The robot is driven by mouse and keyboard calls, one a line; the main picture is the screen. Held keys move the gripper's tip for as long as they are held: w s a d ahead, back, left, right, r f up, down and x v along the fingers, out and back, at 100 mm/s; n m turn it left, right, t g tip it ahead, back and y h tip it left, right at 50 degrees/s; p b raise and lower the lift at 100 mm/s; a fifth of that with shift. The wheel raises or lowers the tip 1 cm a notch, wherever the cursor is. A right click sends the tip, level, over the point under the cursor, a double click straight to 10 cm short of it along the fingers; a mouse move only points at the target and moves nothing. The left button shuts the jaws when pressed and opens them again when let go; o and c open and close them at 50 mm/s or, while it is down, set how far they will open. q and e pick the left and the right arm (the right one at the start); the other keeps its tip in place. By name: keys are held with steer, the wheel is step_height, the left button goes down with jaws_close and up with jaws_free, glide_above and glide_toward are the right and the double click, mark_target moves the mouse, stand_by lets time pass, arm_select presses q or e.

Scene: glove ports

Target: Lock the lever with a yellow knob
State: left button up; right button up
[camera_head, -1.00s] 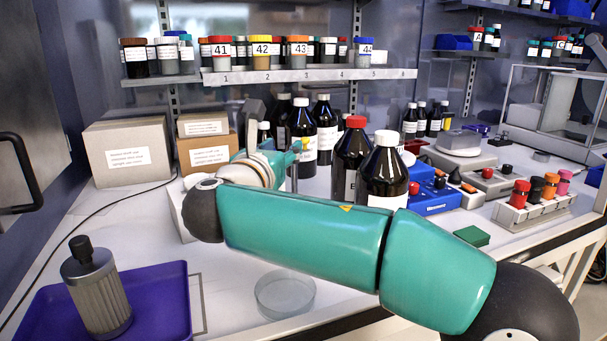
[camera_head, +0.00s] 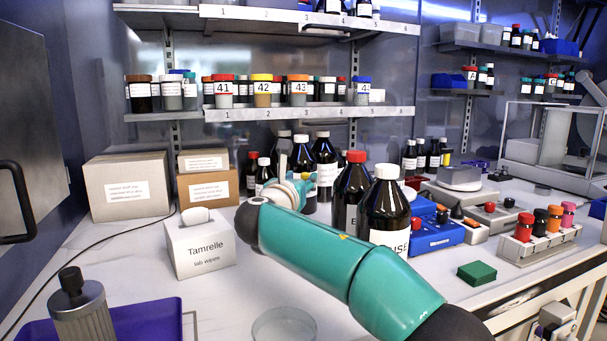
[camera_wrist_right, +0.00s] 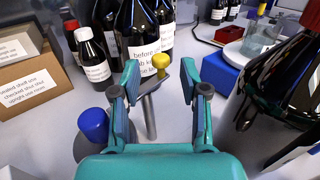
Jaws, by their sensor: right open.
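In the right wrist view, a yellow knob (camera_wrist_right: 160,61) tops a grey lever rod (camera_wrist_right: 150,112) that stands up, leaning slightly. My right gripper (camera_wrist_right: 159,76) is open, with one teal finger on each side of the knob and rod. I see no clear contact. The knob shows just beyond the fingertips. A blue knob (camera_wrist_right: 93,124) shows to the left of the left finger. In the head view my right arm reaches in from the lower right. The lever is not clear there behind my wrist. My left gripper is not in view.
Dark bottles (camera_head: 384,215) stand close to the right of my wrist, with more bottles (camera_head: 324,165) behind. A white wipes box (camera_head: 200,243), cartons (camera_head: 126,186) and a purple tray (camera_head: 150,320) are at left. A glass dish (camera_head: 284,326) stands in front.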

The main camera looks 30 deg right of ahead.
mark_target(304, 176)
steer(key=shift+p+x, duration=0.35)
steer(key=shift+x, duration=1.95)
jaws_close()
